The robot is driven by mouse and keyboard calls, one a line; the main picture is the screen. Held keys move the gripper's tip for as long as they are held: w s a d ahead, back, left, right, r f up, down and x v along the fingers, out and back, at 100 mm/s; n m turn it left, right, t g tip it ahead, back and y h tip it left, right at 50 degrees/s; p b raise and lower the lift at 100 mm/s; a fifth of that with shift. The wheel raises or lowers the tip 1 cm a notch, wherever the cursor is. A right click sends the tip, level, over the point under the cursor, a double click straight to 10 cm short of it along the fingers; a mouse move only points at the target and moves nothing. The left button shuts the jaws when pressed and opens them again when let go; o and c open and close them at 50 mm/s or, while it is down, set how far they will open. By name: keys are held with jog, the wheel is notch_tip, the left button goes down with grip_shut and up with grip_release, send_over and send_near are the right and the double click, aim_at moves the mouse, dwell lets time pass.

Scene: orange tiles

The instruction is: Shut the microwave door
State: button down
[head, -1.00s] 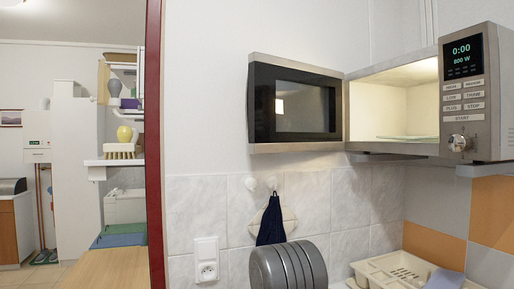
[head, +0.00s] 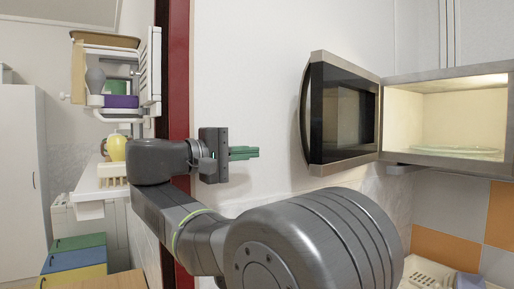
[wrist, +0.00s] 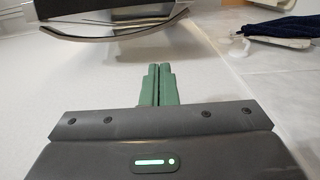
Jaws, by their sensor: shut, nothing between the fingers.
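The microwave door (head: 343,115) stands wide open in the head view, swung out to the left of the lit microwave cavity (head: 445,115). A glass plate (head: 455,151) lies inside the cavity. My gripper (head: 258,153) is left of the door at about the height of its lower half, pointing right, apart from it. Its green fingers are shut together and empty. In the wrist view the closed fingertips (wrist: 160,68) point toward the door's edge (wrist: 110,30), which shows at the top, with a gap between. The control panel is out of the head view.
The white wall (head: 245,80) runs behind my gripper and the door. A dark red door frame (head: 178,70) and a white shelf (head: 100,185) are at the left. A cream dish rack (head: 428,272) is below the microwave. A dark cloth (wrist: 280,30) hangs on the wall.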

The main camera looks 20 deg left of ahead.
jog(key=w+d+p, duration=0.3)
jog(key=w+d, duration=0.3)
jog(key=d, duration=0.4)
jog(key=shift+w, duration=0.2)
jog(key=shift+d, duration=0.1)
